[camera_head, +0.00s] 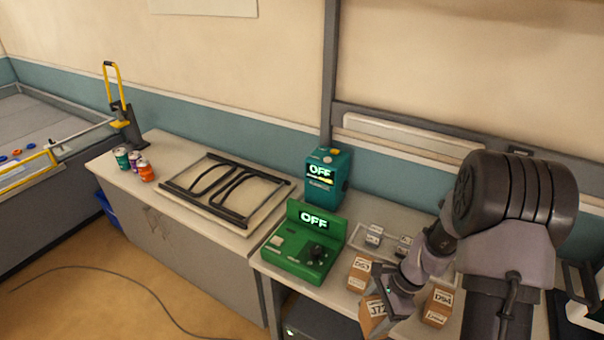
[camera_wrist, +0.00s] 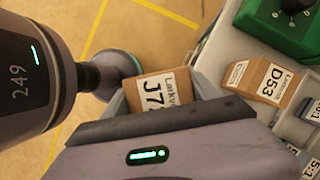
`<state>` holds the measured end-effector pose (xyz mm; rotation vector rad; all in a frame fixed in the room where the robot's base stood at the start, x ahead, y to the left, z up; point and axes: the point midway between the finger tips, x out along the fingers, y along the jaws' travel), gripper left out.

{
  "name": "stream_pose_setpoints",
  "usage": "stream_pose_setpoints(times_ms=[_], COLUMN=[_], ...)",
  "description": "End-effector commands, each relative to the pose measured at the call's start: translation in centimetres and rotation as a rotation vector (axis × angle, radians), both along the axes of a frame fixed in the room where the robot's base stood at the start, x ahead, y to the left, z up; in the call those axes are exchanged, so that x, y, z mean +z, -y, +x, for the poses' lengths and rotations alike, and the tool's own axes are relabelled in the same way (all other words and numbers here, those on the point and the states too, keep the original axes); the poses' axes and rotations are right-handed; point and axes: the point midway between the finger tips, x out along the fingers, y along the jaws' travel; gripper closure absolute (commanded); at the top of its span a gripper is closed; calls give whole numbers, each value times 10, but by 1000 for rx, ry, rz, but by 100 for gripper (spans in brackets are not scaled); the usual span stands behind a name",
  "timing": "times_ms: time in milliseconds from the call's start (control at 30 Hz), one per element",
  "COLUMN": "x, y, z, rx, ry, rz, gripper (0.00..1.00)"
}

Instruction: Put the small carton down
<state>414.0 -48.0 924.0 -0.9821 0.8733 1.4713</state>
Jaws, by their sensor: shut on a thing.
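A small brown carton (camera_head: 373,318) with a white label reading about "J72" is between the fingers of my gripper (camera_head: 384,298), which is shut on it. The carton looks tilted and hangs near the front edge of the right bench. In the wrist view the held carton (camera_wrist: 158,90) shows its label over the yellow-lined floor, its lower part hidden by the gripper.
On the right bench (camera_head: 338,292), a brown carton labelled D53 (camera_head: 358,274) and another carton (camera_head: 438,306) stand on either side of my gripper. Small grey boxes (camera_head: 374,236) lie behind. A green device (camera_head: 302,250) and a teal device (camera_head: 328,180), both reading OFF, stand left.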

Motion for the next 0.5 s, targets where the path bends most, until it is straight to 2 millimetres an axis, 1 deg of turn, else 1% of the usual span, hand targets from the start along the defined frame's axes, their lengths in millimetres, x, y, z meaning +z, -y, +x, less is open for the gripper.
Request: stream_pose_setpoints(times_ms=[33,67,100,167,200,300,333,400,500], x=[-6,-6,-6,-5,-3,2,5,10,17], y=[-14,-22,-32,-43,-48,-53,-53,-52,-50], z=[5,5,6,4,3,2,2,4,7], rx=[148,250,392,613,756,1061,1133,1271,1399], ry=[4,5,5,5,4,3,3,3,2], rz=[-2,-3,-3,-3,-3,-2,-2,-2,-1], gripper=[82,82,82,82,82,82,82,82,82])
